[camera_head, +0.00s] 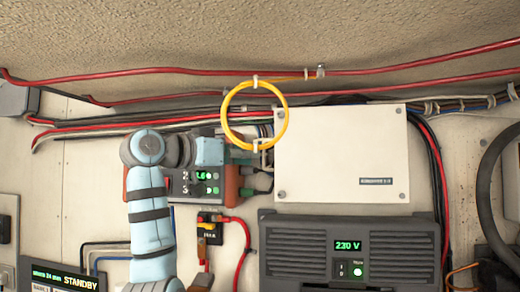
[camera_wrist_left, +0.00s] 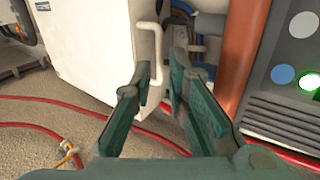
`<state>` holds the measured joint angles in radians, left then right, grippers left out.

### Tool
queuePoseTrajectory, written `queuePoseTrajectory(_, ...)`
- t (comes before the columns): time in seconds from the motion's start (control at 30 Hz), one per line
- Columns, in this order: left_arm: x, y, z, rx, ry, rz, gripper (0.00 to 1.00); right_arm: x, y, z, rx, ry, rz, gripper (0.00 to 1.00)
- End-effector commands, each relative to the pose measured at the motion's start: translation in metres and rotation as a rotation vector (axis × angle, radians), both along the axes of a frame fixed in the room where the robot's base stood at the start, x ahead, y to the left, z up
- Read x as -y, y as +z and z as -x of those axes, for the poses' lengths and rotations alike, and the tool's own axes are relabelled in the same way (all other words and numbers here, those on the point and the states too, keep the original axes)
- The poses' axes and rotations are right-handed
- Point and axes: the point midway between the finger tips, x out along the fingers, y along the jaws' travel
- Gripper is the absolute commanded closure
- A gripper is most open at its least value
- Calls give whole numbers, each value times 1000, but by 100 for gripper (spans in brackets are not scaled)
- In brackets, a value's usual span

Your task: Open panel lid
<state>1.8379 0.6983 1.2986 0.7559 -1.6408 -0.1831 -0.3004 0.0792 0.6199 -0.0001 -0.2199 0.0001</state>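The white panel lid (camera_head: 341,150) is a flat rectangular cover with corner screws and a small dark label; it looks shut. A thin white handle (camera_head: 266,146) sticks out at its left edge. The wrist view shows the lid (camera_wrist_left: 85,45) and the bent handle (camera_wrist_left: 157,50) close up. My left gripper (camera_head: 247,164) is beside the lid's left edge. In the wrist view its two green fingers (camera_wrist_left: 160,72) are apart, with the handle showing between and just beyond their tips. I cannot tell whether they touch it. My right gripper is not in view.
A yellow cable loop (camera_head: 226,116) hangs by the lid's upper left corner. Red cables (camera_head: 150,72) run along the top. A grey unit reading 230 V (camera_head: 348,250) sits below the lid. A control box with green lights (camera_head: 207,183) is behind my left arm.

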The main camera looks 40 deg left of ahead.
Motion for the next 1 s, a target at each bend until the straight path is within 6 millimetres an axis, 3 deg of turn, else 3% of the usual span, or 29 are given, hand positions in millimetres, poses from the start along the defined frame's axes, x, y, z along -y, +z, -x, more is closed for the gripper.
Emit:
queuePoseTrajectory(0.1, 3, 4, -26, -3, -2, 1, 85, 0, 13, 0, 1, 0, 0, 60)
queuePoseTrajectory(0.27, 4, 2, -44, -1, 0, -1, 85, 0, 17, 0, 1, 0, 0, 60)
queuePoseTrajectory(0.5, 4, 0, -45, 0, 1, -1, 85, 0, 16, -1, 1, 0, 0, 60)
queuePoseTrajectory(0.6, 3, 0, -45, 0, 2, 0, 100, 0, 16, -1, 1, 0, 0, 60)
queuePoseTrajectory(1.0, 4, 0, -45, 0, 3, -1, 100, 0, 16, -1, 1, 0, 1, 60)
